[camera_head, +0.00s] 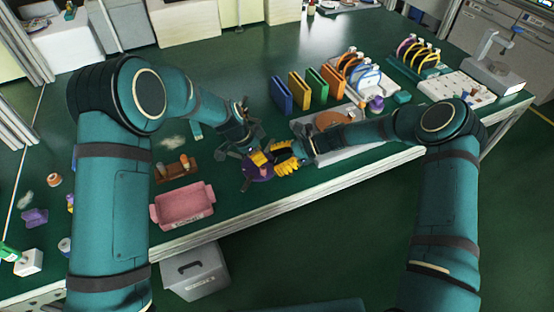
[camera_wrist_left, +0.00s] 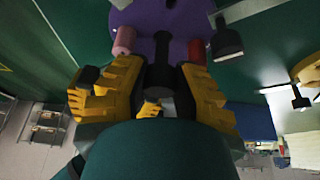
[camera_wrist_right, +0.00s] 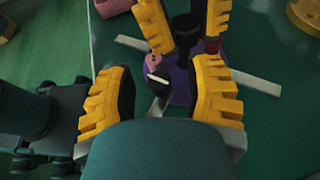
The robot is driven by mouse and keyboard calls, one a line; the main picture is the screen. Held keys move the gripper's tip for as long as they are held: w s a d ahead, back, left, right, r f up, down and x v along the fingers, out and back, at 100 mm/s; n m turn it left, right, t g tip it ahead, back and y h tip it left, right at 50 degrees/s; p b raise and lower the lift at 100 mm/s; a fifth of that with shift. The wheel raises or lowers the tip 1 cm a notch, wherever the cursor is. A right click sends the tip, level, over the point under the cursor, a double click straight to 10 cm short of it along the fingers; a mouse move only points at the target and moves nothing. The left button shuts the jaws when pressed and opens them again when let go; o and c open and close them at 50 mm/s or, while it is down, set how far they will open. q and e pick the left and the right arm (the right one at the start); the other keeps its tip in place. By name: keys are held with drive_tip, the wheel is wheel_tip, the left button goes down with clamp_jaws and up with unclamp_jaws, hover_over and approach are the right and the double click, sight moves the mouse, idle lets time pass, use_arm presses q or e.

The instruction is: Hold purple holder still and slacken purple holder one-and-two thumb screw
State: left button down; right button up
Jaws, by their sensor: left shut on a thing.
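The purple holder (camera_head: 258,173) stands near the table's front edge, with a dark upright post (camera_wrist_right: 184,32). My left gripper (camera_head: 259,157) is shut on this post; its yellow fingers close around it in the left wrist view (camera_wrist_left: 160,75). A pink thumb screw (camera_wrist_left: 125,40) and a red one (camera_wrist_left: 196,52) sit on either side of the post on the holder's purple body (camera_wrist_left: 178,48). My right gripper (camera_wrist_right: 162,82) is open, its fingers apart in front of the holder, with the pink screw (camera_wrist_right: 154,58) between them. I cannot tell which screw is one-and-two.
A pink tray (camera_head: 183,220) and a brown rack (camera_head: 166,173) are left of the holder. A pale slab with a copper disc (camera_head: 328,119) lies to the right. Blue (camera_head: 281,95), yellow, green and orange plates stand behind. The front table edge is close.

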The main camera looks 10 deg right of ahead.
use_arm(q)
drive_tip(key=shift+a, duration=0.1)
use_arm(e)
drive_tip(key=v, duration=1.2)
drive_tip(key=shift+d, duration=0.1)
use_arm(q)
drive_tip(key=c, duration=0.8)
unclamp_jaws()
drive_tip(key=shift+a, duration=0.1)
use_arm(e)
drive_tip(key=shift+s, duration=0.1)
use_arm(q)
drive_tip(key=shift+o, duration=0.2)
